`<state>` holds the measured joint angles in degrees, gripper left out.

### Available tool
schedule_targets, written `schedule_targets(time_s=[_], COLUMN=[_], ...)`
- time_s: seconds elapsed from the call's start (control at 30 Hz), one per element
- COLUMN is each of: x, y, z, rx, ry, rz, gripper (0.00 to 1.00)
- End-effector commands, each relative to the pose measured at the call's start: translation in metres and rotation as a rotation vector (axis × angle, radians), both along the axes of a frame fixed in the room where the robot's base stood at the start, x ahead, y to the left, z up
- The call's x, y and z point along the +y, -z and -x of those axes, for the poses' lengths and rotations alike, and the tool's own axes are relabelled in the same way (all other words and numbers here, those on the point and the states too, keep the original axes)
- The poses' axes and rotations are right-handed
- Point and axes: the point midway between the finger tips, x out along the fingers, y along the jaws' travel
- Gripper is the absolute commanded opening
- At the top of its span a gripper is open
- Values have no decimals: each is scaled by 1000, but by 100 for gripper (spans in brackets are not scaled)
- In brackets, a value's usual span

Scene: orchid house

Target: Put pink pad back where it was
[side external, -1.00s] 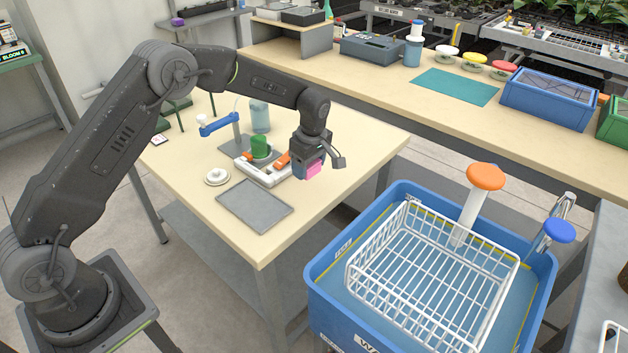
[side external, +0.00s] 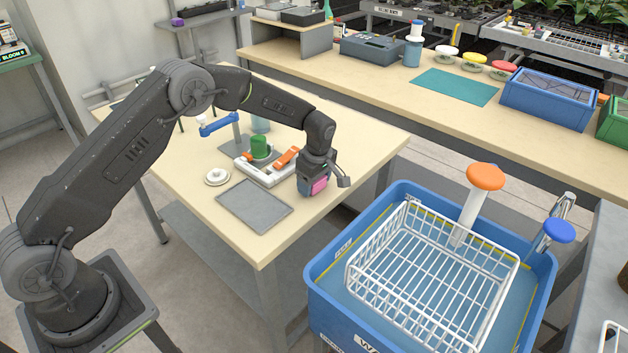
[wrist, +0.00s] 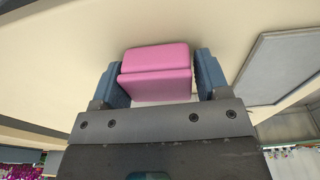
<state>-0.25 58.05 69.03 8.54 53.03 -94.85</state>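The pink pad (side external: 319,187) is between the fingers of my gripper (side external: 312,186), low over the right part of the cream table. I cannot tell whether the pad touches the tabletop.
A white fixture (side external: 270,177) with orange clamps and a green piece (side external: 260,146) stands just left of my gripper. A flat grey tray (side external: 255,206) lies nearer the front. A blue tub (side external: 325,290) with a white wire basket stands right of the table.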

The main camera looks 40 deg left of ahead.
Motion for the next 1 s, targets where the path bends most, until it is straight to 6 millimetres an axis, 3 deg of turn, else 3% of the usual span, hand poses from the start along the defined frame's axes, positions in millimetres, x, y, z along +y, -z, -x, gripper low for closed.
schedule_targets(time_s=[0.17,0.53,1.0], x=[0,-1,-11], y=[0,-9,-98], z=[0,0,0], rx=[0,-2,-3], ry=[0,0,0], rz=[0,0,0], gripper=[86,87,87])
